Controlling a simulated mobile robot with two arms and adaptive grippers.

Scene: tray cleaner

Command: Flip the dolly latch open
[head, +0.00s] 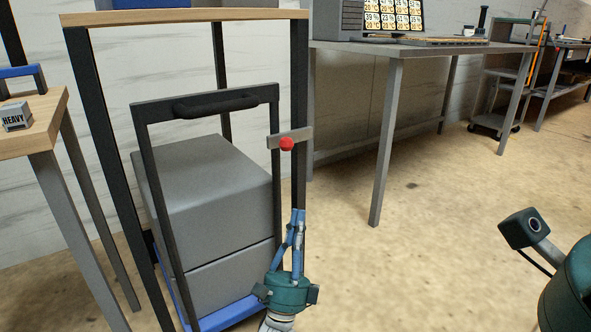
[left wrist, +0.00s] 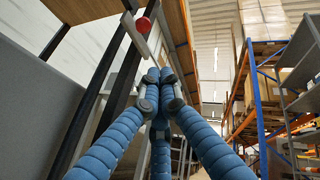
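The dolly (head: 149,165) has a dark upright frame, a dark handle grip (head: 215,104) and a blue base. The latch is a grey bar (head: 303,135) set crosswise at the frame's right post, with a red knob (head: 287,144). In the left wrist view the red knob (left wrist: 144,24) and the latch bar (left wrist: 136,38) are near the top, beyond the fingertips. My left gripper (head: 298,215) is below the latch, pointing up and apart from it. Its blue fingers meet at the tips (left wrist: 160,78) with nothing between them. My right gripper's fingers are not in view.
Grey boxes (head: 205,190) are stacked on the dolly. A wooden-topped table (head: 190,15) with dark legs stands over it. A wooden bench (head: 40,125) is at left, a grey desk (head: 420,49) at back right. The floor to the right is clear.

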